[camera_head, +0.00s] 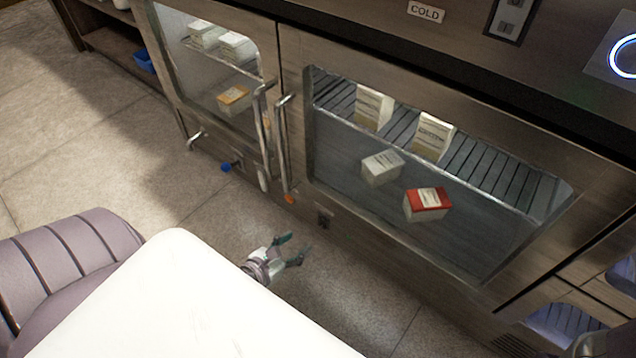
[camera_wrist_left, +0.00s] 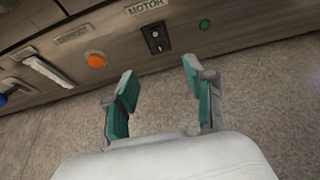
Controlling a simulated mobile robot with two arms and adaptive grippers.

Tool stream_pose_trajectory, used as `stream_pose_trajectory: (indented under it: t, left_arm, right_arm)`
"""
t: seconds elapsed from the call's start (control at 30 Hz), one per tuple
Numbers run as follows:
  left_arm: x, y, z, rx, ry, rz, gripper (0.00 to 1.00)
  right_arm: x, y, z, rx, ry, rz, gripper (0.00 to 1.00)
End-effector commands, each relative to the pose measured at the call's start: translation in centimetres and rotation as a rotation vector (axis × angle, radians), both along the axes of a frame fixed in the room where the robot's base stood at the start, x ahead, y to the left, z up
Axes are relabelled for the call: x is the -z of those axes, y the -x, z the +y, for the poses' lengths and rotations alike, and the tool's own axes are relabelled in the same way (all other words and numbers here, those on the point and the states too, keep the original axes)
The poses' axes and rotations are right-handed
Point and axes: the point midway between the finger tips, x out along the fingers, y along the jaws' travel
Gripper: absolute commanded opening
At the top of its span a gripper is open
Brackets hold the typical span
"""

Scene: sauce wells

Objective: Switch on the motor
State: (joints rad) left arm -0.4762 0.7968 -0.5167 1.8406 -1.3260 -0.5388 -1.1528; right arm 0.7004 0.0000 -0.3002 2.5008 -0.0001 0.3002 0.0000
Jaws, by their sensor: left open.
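The motor switch (camera_wrist_left: 157,40) is a small black rocker in a dark plate on the low wooden panel, under a MOTOR label (camera_wrist_left: 145,5) in the left wrist view. Its rocker position is too small to tell. In the head view the switch (camera_head: 325,219) is a small dark spot below the cabinet door. My left gripper (camera_head: 294,248) is open and empty, low over the floor in front of the panel. In the left wrist view its green-padded fingers (camera_wrist_left: 160,73) point towards the panel, apart from the switch, which lies beyond and between the tips.
An orange knob (camera_wrist_left: 96,60) is left of the switch; a blue knob (camera_head: 226,167) is further left. Vertical door handles (camera_head: 284,150) stick out above. Glass-fronted cabinets (camera_head: 440,180) hold several boxes. Bare floor (camera_head: 375,305) lies in front of the panel.

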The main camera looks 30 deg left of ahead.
Motion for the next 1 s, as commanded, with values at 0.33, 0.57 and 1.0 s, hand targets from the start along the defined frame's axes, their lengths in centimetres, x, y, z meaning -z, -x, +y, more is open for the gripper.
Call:
stream_pose_trajectory:
  t: [0.33,0.57,1.0]
  left_arm:
    - [3.0,-6.6,-0.5,0.0,0.0,-0.003,0.54]
    - [3.6,-8.4,-0.6,0.0,0.0,-0.001,0.54]
    - [3.5,-8.5,-0.6,0.0,0.0,0.0,0.33]
  right_arm:
    - [3.4,0.0,0.0,0.0,0.0,0.001,0.4]
    - [4.1,0.0,0.0,0.0,0.001,0.0,0.4]
    - [4.1,0.0,0.0,0.0,0.001,0.0,0.4]
